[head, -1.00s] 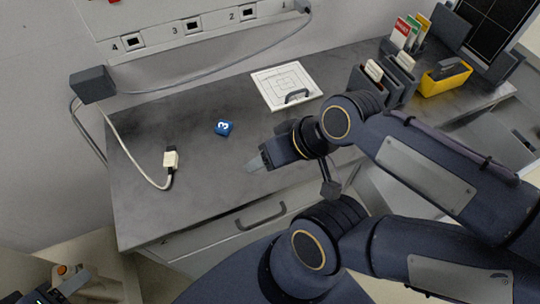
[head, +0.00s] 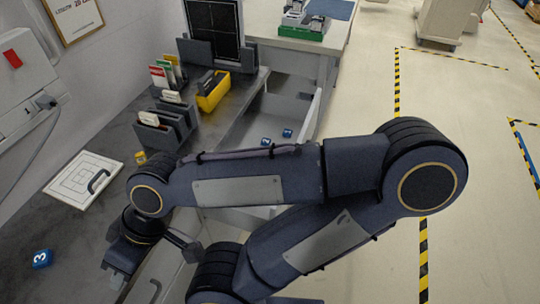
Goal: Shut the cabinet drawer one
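An open drawer (head: 278,108) sticks out from the front of the dark-topped cabinet (head: 50,225), beyond my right arm. Two small blue blocks (head: 265,142) (head: 287,133) lie inside it. My forearm hides its near part, and I cannot see its handle or number. Another drawer front with a grey handle (head: 155,290) shows at the bottom, partly behind my arm. My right gripper (head: 118,282) points down over the near part of the cabinet top, well apart from the open drawer; its finger gap is not clear. My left gripper is out of view.
On the cabinet top are a white panel with a handle (head: 85,180), a blue numbered block (head: 42,259), dark card holders (head: 165,128) and a yellow bin (head: 213,92). A white table (head: 300,50) stands behind. Floor at right is clear, with striped tape.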

